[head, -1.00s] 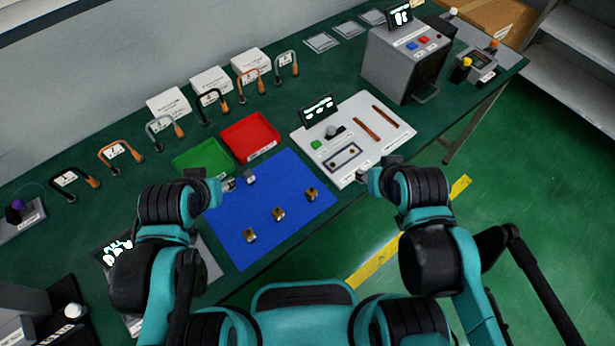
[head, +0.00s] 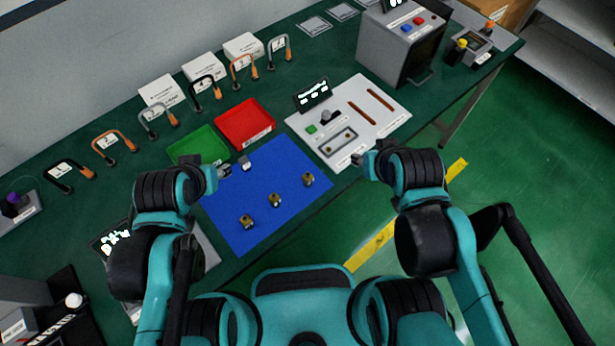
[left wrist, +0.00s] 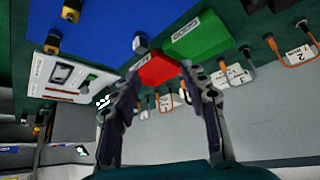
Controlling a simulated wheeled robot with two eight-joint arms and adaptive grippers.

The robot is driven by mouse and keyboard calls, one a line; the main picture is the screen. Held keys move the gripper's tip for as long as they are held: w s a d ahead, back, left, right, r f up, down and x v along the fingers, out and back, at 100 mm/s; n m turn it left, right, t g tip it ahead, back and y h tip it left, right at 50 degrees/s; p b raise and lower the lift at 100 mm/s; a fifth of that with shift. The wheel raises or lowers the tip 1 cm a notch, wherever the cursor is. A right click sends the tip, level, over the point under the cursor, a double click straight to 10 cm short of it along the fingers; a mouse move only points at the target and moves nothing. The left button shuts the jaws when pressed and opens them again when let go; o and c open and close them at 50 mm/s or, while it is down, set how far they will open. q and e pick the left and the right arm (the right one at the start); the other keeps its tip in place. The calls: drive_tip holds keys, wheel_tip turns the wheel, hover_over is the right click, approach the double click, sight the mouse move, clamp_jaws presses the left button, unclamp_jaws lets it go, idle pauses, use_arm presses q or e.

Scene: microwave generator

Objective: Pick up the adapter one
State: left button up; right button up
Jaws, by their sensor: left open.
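Three small brass-and-black adapters lie on the blue mat (head: 252,182): a near-left one (head: 247,222), a middle one (head: 275,200) and a right one (head: 308,179). I cannot read which is number one. A small grey piece (head: 244,163) is near the mat's upper left edge. My left gripper (head: 229,169) is beside that piece in the head view. In the left wrist view its fingers (left wrist: 162,90) are apart with nothing held between them. The grey piece (left wrist: 141,43) and two adapters (left wrist: 62,28) show there too. My right gripper (head: 363,160) is near the white board; its fingers are too small to judge.
A green tray (head: 190,147) and a red tray (head: 245,125) stand behind the mat. The white board (head: 385,133) with a small display is to the right, and a grey microwave-like box (head: 385,50) stands beyond it. Several handled gauges line the back.

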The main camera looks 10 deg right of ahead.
use_arm(q)
drive_tip(key=shift+o, duration=0.4)
drive_tip(key=m+g+b, duration=0.1)
drive_tip(key=m+g, duration=0.6)
drive_tip(key=m, duration=0.3)
hover_over(308, 174)
drive_tip(key=a, duration=0.1)
drive_tip(key=f, duration=0.5)
drive_tip(key=shift+s+f, duration=0.3)
drive_tip(key=shift+d+f+b, duration=0.15)
drive_tip(key=shift+f+b, duration=0.1)
drive_tip(key=shift+b, duration=0.05)
drive_tip(key=shift+d+f, duration=0.1)
drive_tip(key=shift+f, duration=0.3)
drive_tip(key=shift+f+b, duration=0.55)
drive_tip(key=shift+f, duration=0.4)
drive_tip(key=f+b, duration=0.2)
drive_tip(key=f, duration=0.3)
drive_tip(key=shift+w+d+b, duration=0.2)
drive_tip(key=shift+w+b, duration=0.1)
drive_tip(key=shift+b, duration=0.1)
clamp_jaws()
